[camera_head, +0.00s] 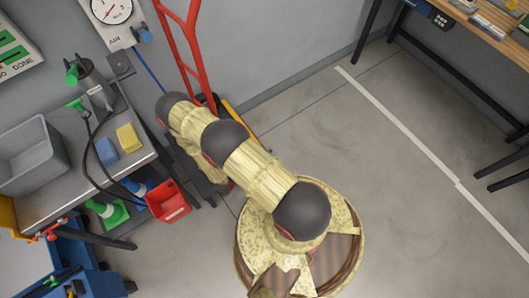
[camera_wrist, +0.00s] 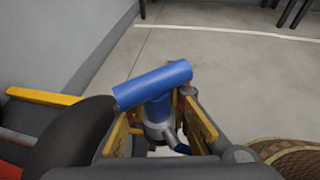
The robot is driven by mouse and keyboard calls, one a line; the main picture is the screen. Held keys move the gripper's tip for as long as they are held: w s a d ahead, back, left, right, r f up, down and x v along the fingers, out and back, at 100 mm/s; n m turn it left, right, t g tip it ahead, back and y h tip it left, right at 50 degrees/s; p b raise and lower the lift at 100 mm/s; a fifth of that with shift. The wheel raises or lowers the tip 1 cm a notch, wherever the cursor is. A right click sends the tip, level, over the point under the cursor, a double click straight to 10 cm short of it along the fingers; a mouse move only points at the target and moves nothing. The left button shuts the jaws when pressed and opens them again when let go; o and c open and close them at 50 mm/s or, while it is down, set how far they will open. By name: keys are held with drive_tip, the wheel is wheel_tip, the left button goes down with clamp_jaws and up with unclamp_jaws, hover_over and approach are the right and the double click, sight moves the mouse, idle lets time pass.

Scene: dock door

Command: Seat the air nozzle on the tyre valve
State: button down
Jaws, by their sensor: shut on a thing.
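In the wrist view my gripper (camera_wrist: 158,127) is closed around the air nozzle (camera_wrist: 152,86), with yellow-padded fingers on either side. The nozzle has a blue cylindrical bar across its top and a metal part below, between the fingers. The red hand truck (camera_head: 194,62) stands by the wall in the head view, partly behind my arm. A dark rounded shape (camera_wrist: 72,138) at the lower left of the wrist view may be its tyre, but I cannot tell for sure. I cannot make out the tyre valve. My arm hides my gripper in the head view.
The air gauge (camera_head: 112,12) hangs on the wall, with a blue hose (camera_head: 150,72) running down behind my arm. A workbench (camera_head: 70,180) at left holds a grey bin (camera_head: 32,155) and sponges. A red bin (camera_head: 167,202) sits beside it.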

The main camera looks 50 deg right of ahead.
drive_tip(key=shift+f, duration=0.25)
drive_tip(key=c, duration=1.8)
unclamp_jaws()
drive_tip(key=shift+c, duration=0.2)
drive_tip(key=p+v, duration=0.1)
drive_tip(key=v, duration=1)
drive_tip(key=shift+p, duration=0.4)
drive_tip(key=shift+f, duration=0.1)
